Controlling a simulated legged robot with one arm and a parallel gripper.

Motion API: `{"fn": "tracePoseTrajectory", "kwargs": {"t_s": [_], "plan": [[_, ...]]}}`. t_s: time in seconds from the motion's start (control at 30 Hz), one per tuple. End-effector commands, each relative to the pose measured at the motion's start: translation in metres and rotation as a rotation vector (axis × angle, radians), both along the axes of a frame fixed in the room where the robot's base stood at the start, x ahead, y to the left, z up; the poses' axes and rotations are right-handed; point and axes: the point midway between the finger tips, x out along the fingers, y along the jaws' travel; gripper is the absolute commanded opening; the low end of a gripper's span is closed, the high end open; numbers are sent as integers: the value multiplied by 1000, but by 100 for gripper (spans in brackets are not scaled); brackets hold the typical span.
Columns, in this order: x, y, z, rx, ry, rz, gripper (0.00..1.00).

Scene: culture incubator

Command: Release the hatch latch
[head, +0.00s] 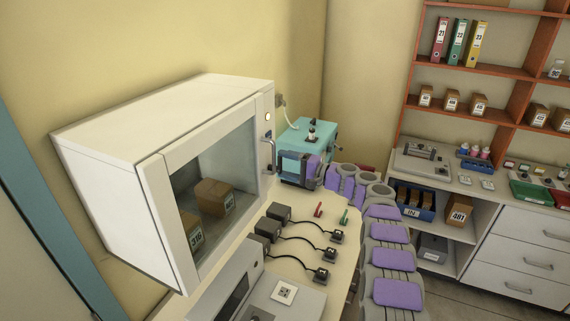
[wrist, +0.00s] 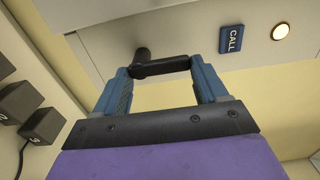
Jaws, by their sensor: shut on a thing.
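The white cabinet (head: 98,192) has a glazed hatch (head: 215,165) on its front, which looks closed. The hatch latch is a dark handle (head: 268,148) at the right side of the front. In the wrist view the black handle bar (wrist: 160,67) lies between the blue fingertips, its round mount at the left end. My gripper (head: 281,164) is at the handle, with its fingers (wrist: 162,78) shut on it. Part of the handle is hidden by my gripper in the head view.
A blue CALL button (wrist: 231,38) and a lit round lamp (wrist: 281,32) sit beside the handle. A teal box (head: 312,132) stands behind my gripper. Several dark adapters with cables (head: 279,212) lie on the bench (head: 235,237). Boxes (head: 212,196) are behind the glass.

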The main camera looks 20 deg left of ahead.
Motion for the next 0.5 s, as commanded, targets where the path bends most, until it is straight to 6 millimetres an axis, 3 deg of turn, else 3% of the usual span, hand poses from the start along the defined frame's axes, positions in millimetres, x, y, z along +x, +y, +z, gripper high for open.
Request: {"fn": "tracePoseTrajectory", "kwargs": {"t_s": [0.3,0.33,0.5], "plan": [[4,-5,-5,-5,7,-10,42],[4,-5,-5,-5,7,-10,73],[2,-4,-3,-4,5,-8,89]]}}
